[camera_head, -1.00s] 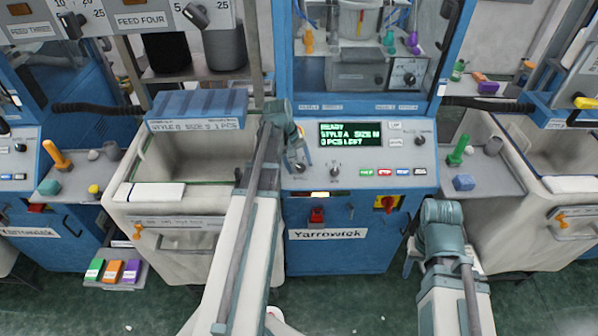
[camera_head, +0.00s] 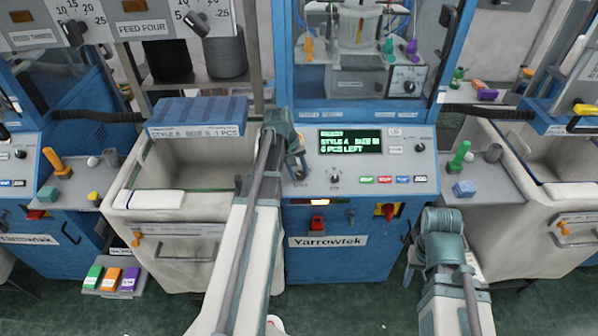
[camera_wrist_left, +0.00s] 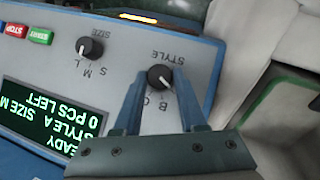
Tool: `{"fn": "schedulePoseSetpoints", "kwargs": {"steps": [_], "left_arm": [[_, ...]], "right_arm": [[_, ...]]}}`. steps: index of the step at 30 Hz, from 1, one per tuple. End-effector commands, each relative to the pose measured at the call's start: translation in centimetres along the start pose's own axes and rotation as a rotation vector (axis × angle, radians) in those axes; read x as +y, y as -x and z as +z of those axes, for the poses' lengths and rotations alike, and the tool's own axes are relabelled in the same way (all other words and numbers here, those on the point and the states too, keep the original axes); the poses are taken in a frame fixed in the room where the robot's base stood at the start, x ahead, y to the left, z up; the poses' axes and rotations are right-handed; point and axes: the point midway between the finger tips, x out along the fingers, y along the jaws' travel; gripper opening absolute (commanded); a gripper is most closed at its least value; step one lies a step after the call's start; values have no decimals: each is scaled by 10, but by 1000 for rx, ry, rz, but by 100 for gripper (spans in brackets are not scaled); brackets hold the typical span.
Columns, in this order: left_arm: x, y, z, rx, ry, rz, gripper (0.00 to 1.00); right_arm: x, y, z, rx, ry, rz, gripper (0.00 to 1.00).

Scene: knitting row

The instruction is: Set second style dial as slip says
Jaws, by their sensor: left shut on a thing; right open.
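The style dial (camera_wrist_left: 160,77), a black knob with a pale pointer line, is on the sloped panel of the middle machine. In the left wrist view its letters B and C show upside down; the A mark is hidden. My left gripper (camera_wrist_left: 160,88) is shut on the dial, one finger on each side. In the head view this gripper (camera_head: 299,165) covers the dial. The green display (camera_head: 350,142) reads style A, size M, 0 pcs left. A slip (camera_head: 195,132) on the blue cover seems to read style B, 1 pcs. My right gripper (camera_head: 440,225) is low right; its fingertips are hidden.
The size dial (camera_wrist_left: 90,47) sits beside the style dial, with coloured buttons (camera_head: 392,180) to its right in the head view. A white bin (camera_head: 165,198) stands left of the machine. A side table with a green peg (camera_head: 459,158) is at the right.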

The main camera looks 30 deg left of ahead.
Motion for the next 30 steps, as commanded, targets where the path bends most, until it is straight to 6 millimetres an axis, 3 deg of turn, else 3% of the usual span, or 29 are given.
{"fn": "schedulePoseSetpoints", "kwargs": {"steps": [15, 30], "left_arm": [[6, -1, 0, -15, -285, -210, 0], [9, -5, 4, -36, -665, -494, 0]], "right_arm": [[1, 7, 0, 0, 0, 0, 50], [0, -2, 0, 0, 0, 0, 50]]}}
